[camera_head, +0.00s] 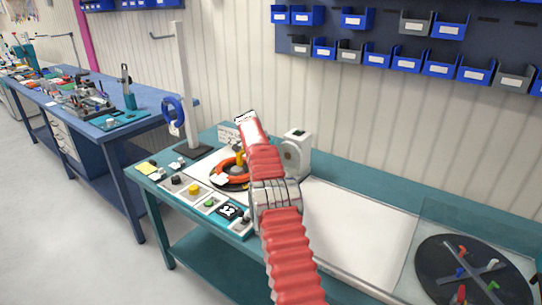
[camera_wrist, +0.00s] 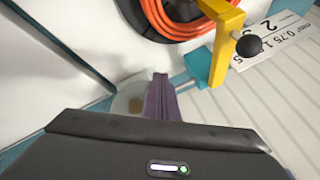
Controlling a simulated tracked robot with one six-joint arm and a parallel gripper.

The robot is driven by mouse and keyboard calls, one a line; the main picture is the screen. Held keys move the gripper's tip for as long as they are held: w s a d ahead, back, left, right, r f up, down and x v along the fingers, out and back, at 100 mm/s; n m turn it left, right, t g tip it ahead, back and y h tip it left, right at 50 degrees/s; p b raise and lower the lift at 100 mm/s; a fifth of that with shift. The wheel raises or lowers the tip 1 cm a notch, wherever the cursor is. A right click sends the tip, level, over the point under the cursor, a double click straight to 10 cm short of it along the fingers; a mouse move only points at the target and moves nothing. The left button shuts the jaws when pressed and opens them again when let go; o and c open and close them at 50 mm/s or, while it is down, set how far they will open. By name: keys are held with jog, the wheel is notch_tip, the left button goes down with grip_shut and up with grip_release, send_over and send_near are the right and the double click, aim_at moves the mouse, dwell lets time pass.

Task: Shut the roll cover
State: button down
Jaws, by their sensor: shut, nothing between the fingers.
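A clear panel (camera_head: 440,222) stands around a dark round plate (camera_head: 450,268) at the right end of the bench in the head view. It may be the roll cover, but I cannot tell for certain, nor how far open it is. In the wrist view my gripper (camera_wrist: 162,92) shows shut and empty, with purple fingers. Their tips are near a yellow bracket (camera_wrist: 226,40) with a black knob (camera_wrist: 249,45), and apart from it. An orange cable coil (camera_wrist: 180,22) lies beyond the fingertips. In the head view my red-sleeved arm hides the fingers.
In the head view, the orange coil (camera_head: 224,173) sits on the bench's left part. A white device (camera_head: 298,152) stands right of my arm. Buttons (camera_head: 194,189) line the front edge. A white post (camera_head: 181,85) rises behind. The bench's middle (camera_head: 360,225) is clear.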

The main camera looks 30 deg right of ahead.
jog(key=shift+w+d, duration=0.1)
jog(key=shift+d, duration=0.05)
jog(key=shift+d+r, duration=0.1)
jog(key=shift+d, duration=0.15)
jog(key=shift+s+a, duration=0.1)
jog(key=shift+s, duration=0.1)
jog(key=w+a+r, duration=0.1)
jog(key=a+r, duration=0.6)
jog(key=a, duration=0.3)
jog(key=shift+r, duration=0.3)
dwell(0.6)
dwell(0.5)
